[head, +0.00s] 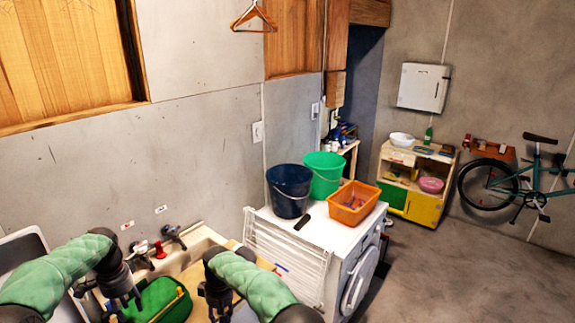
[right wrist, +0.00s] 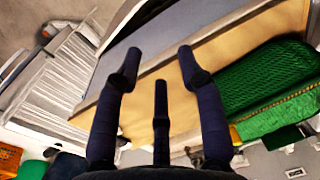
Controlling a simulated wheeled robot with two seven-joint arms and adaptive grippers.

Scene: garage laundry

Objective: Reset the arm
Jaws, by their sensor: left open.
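My left arm, in a green padded sleeve, comes in from the left of the head view. Its dark gripper (head: 122,293) points down over the sink area, open, with nothing seen in it. My right arm, in the same sleeve, comes in from the bottom. Its gripper (head: 216,298) hangs to the right of a green bag (head: 165,301). In the right wrist view the right gripper (right wrist: 158,68) has its fingers spread, with nothing between them. Beyond the fingers are a tan wooden board (right wrist: 215,50) and the green bag.
A white washing machine (head: 335,237) carries a dark blue bucket (head: 288,190), a green bucket (head: 324,174) and an orange basket (head: 352,205). A white drying rack (head: 285,255) leans at its side. Taps with a red handle (head: 159,249) stand behind the arms. Open floor (head: 440,270) lies right.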

